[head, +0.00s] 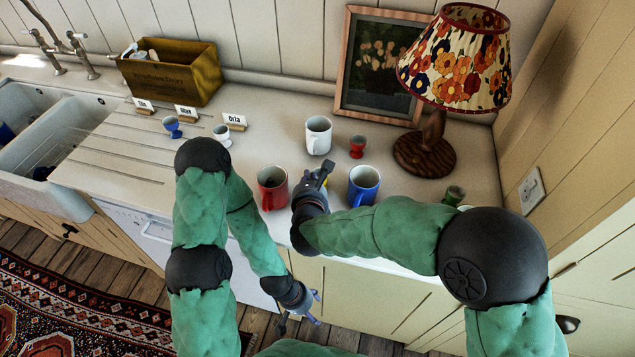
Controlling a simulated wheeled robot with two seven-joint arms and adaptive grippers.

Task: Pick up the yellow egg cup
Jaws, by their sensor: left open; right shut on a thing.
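The yellow egg cup (326,184) shows only as a small yellow patch at my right gripper (324,172); the gripper hides most of it. My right gripper is shut on it, over the counter between a red mug (272,186) and a blue mug (363,185). I cannot tell whether the cup touches the counter. My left gripper (312,311) is open and empty, low in front of the cabinets, below the counter edge.
A white mug (318,136) and a red egg cup (357,147) stand behind. Blue (172,124) and white (222,132) egg cups stand left by name cards. A green cup (454,194) and lamp (425,153) are right. The sink (50,190) is far left.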

